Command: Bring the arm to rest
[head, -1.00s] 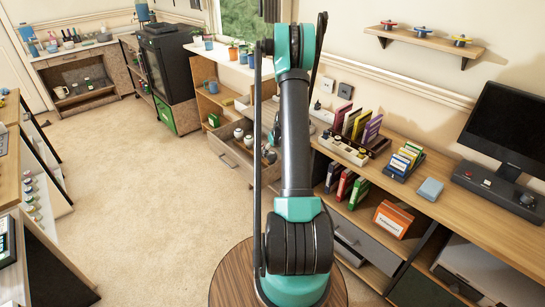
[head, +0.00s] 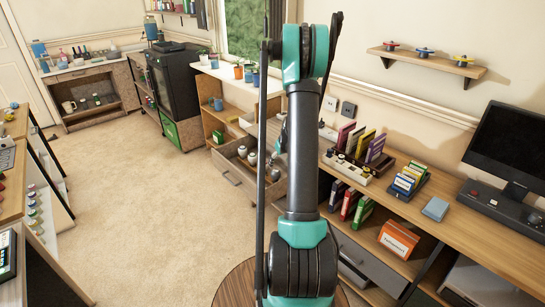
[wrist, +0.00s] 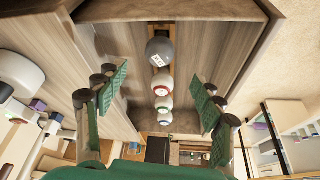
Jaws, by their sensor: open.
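Nothing is held between the pads. Beyond them lies an open drawer holding a dark grey ball-like item (wrist: 159,51) and several white ones with coloured rings (wrist: 163,85) in a row. I cannot tell the distance from the fingers to these items.
The open drawer (head: 233,174) shows left of my arm in the head view. A long desk (head: 480,225) with a monitor (head: 520,138) runs along the right. A wall shelf (head: 425,60) hangs above it. The carpet (head: 140,200) on the left is clear.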

